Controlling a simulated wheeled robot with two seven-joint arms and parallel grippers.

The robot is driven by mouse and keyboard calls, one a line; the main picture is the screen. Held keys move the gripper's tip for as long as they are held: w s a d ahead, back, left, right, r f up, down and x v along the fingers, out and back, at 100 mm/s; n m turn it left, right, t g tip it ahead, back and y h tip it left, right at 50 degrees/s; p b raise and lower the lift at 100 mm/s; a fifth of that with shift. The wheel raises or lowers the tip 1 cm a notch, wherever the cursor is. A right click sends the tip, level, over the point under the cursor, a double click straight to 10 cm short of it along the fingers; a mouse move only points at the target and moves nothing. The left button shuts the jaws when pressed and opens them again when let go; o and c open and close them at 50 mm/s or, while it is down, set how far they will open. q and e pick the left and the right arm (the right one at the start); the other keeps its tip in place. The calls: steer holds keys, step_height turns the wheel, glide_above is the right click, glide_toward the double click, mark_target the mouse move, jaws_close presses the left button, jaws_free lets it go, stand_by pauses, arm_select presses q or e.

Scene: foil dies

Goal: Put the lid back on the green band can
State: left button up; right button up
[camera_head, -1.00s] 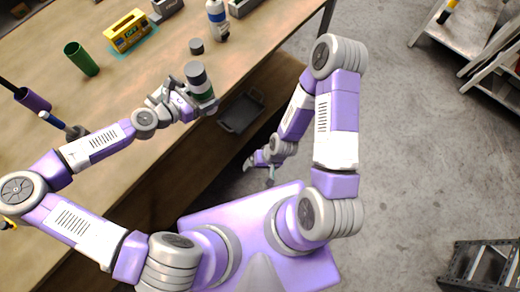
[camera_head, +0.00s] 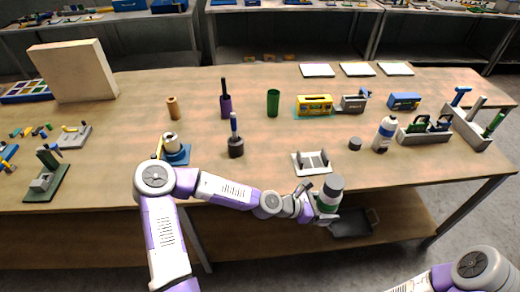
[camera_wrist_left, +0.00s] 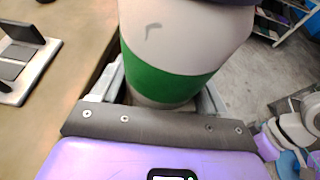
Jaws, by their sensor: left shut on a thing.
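The green band can (camera_head: 329,195) is in my left gripper (camera_head: 318,204), held in the air off the table's front edge. It is pale, with a dark grey top end and a green band low on its body. In the left wrist view the can (camera_wrist_left: 170,73) sits between the jaws, gripped around its green band; its top is cut off there. I cannot tell whether its top is open. A small dark grey round disc, possibly the lid (camera_head: 355,144), lies on the table behind and right of the can. My right gripper is out of view.
A white tray with dark uprights (camera_head: 312,163) stands close behind my left gripper. A white bottle with a blue band (camera_head: 384,134) stands just right of the disc. A grey rack (camera_head: 425,133) is farther right. The table's front strip right of the can is clear.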

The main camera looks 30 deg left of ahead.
arm_select(q)
steer(key=shift+w+a+n+t+y, duration=0.1)
steer(key=shift+a+n+t+y, duration=0.3)
steer(key=shift+n+t, duration=0.2)
steer(key=s+a+f+n+t+y, duration=0.1)
steer(key=a+n+t+y, duration=0.3)
steer(key=a+n+y, duration=0.5)
steer(key=shift+a+f+y, duration=0.5)
steer(key=shift+a+f, duration=0.25)
steer(key=shift+a, duration=1.65)
steer(key=shift+s, duration=0.1)
